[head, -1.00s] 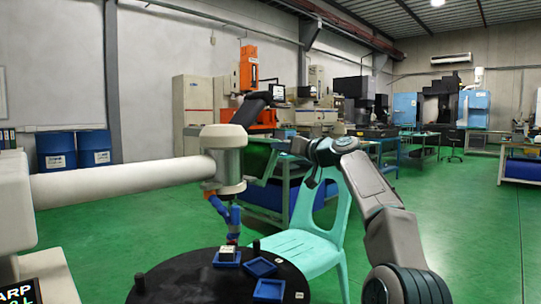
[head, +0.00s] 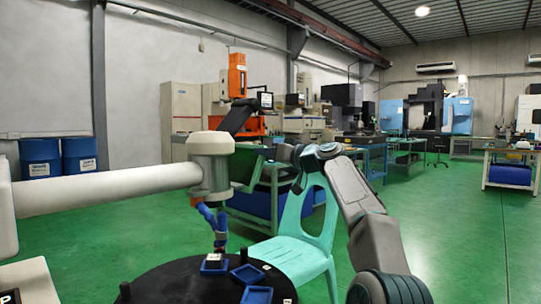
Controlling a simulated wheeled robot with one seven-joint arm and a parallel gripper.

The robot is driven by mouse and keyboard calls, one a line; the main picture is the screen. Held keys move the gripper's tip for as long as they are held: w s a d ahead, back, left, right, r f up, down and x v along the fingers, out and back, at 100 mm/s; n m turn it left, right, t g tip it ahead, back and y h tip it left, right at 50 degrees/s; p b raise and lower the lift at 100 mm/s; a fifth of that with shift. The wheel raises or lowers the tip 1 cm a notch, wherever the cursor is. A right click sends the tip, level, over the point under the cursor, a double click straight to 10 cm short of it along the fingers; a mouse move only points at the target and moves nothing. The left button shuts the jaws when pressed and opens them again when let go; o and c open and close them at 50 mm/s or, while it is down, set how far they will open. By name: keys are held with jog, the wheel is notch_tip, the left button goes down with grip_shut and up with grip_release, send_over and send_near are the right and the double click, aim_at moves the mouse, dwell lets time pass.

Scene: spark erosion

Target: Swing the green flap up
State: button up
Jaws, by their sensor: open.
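A green panel (head: 248,166), which looks like the green flap, shows in the head view just right of the white column of a machine arm. It is partly hidden behind that column, so its hinge and exact tilt cannot be told. My arm reaches in from the lower right and bends down at its wrist. My gripper (head: 298,182) hangs at the arm's end, right of the green panel and apart from it in the picture. It is small and dark here; it is open, with nothing seen in it.
A turquoise chair (head: 302,245) stands below my wrist. A round black table (head: 165,285) with small blue trays (head: 257,294) is at front left, under the white machine arm (head: 110,188). Blue workbenches (head: 372,160) stand behind. Green floor is open at right.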

jog(key=shift+s+d+f+b, duration=0.1)
jog(key=shift+s+d+b, duration=0.2)
jog(key=shift+d+b, duration=0.1)
jog(key=b+v, duration=0.3)
jog(key=v, duration=0.9)
jog(key=shift+s+d+b, duration=0.25)
jog(key=shift+s+b, duration=0.05)
